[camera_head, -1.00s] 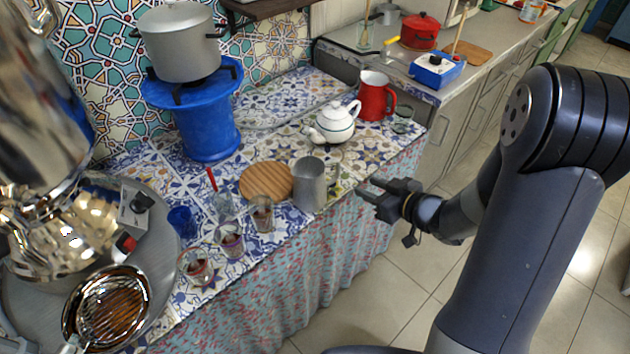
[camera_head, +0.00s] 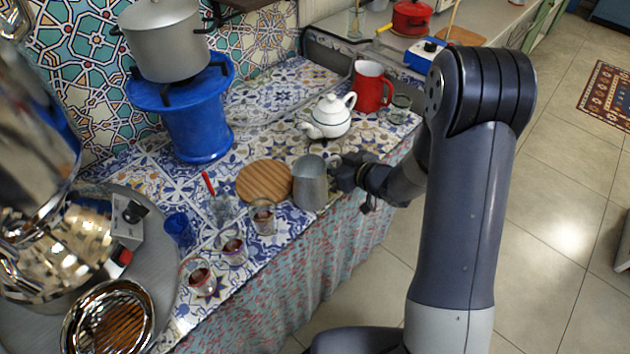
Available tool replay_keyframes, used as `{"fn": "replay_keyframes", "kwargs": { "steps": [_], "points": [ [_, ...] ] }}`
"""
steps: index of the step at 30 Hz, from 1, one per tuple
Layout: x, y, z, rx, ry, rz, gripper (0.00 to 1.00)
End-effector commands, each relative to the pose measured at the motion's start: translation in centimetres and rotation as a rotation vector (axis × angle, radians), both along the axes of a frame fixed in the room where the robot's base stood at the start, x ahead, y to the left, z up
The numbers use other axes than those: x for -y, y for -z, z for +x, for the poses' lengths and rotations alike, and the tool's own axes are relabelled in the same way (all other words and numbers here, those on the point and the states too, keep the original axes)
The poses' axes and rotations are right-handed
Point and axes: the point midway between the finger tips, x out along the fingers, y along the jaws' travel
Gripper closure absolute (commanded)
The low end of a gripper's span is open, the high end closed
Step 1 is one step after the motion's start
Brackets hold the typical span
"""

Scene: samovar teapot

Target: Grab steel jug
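The steel jug (camera_head: 309,184) stands upright near the front edge of the tiled counter, right of a round wooden board. My gripper (camera_head: 338,172) is at the jug's right side, at about the height of its upper half. Its fingertips overlap the jug's right edge in the picture, where a handle may be. I cannot tell whether the fingers touch the jug or close on anything, as they are small and dark here.
A white teapot (camera_head: 329,117) and a red jug (camera_head: 371,87) stand behind. The wooden board (camera_head: 264,181) and several small glasses, one of them a tea glass (camera_head: 263,218), are to the left. A blue stand (camera_head: 196,122) holds a grey pot (camera_head: 165,40). Open floor lies right.

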Motion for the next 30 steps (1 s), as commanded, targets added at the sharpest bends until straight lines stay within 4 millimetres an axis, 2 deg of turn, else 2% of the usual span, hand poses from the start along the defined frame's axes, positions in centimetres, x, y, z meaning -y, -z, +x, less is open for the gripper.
{"fn": "replay_keyframes", "kwargs": {
  "steps": [2,12,30],
  "points": [
    [0.01,-0.01,-0.01,0.0,0.0,0.0,0.72],
    [0.03,-0.01,-0.03,0.0,0.0,0.0,1.0],
    [0.02,-0.1,0.01,0.001,0.0,0.001,1.0]
  ]
}}
